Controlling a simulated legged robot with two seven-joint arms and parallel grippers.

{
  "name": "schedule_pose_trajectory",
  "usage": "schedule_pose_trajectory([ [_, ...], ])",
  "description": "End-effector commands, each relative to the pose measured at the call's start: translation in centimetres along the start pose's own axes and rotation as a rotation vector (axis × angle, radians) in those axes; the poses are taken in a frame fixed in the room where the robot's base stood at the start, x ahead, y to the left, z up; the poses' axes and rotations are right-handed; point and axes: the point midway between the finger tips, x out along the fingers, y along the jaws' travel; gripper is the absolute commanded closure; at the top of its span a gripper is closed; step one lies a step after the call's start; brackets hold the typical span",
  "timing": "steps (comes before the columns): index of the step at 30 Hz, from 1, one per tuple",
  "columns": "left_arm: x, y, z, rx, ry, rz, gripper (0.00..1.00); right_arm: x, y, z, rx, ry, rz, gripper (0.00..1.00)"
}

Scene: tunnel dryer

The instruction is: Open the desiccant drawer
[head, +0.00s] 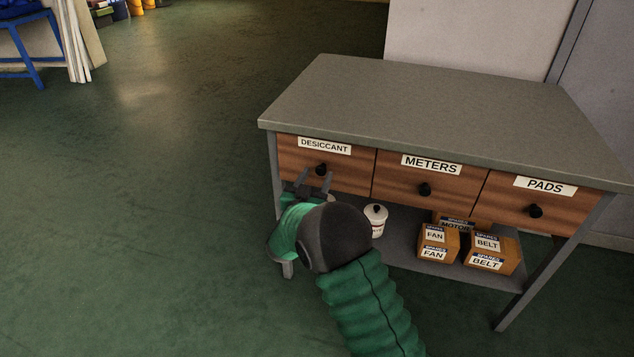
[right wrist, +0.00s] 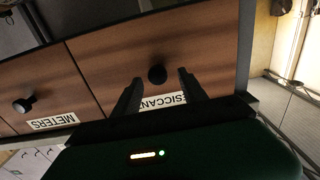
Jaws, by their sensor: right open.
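The desiccant drawer (head: 345,178) is the left one of three wooden drawers under a grey tabletop. Its front looks flush with the drawer beside it. Its black round knob (head: 321,170) shows in the head view. My right gripper (head: 315,178) is in front of this drawer, close to the knob. In the right wrist view the drawer front appears upside down, with the knob (right wrist: 157,75) between and just beyond the open fingers (right wrist: 158,85). The fingers do not visibly grip it. The DESICCANT label (right wrist: 165,101) is partly hidden by a finger. My left gripper is not in view.
The meters drawer (head: 399,189) and pads drawer (head: 560,215) are to the right, each with a black knob. A lower shelf (head: 400,248) holds a white lidded jar (head: 376,219) and several labelled boxes (head: 485,252).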

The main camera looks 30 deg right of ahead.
Motion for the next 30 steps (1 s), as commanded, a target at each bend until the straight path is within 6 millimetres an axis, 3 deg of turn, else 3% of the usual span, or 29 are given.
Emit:
schedule_pose_trajectory([
  [3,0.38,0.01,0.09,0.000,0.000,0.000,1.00,0.92,0.09,0.08,-0.001,-0.001,0.001,0.50],
  [11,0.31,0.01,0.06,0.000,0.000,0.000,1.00,1.01,0.05,-0.04,-0.001,-0.001,0.000,0.51],
  [22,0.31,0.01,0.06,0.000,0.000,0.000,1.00,0.98,0.02,-0.02,-0.001,-0.001,-0.001,1.00],
  [30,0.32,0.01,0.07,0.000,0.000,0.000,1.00,0.99,0.01,-0.01,0.000,-0.001,-0.001,1.00],
])
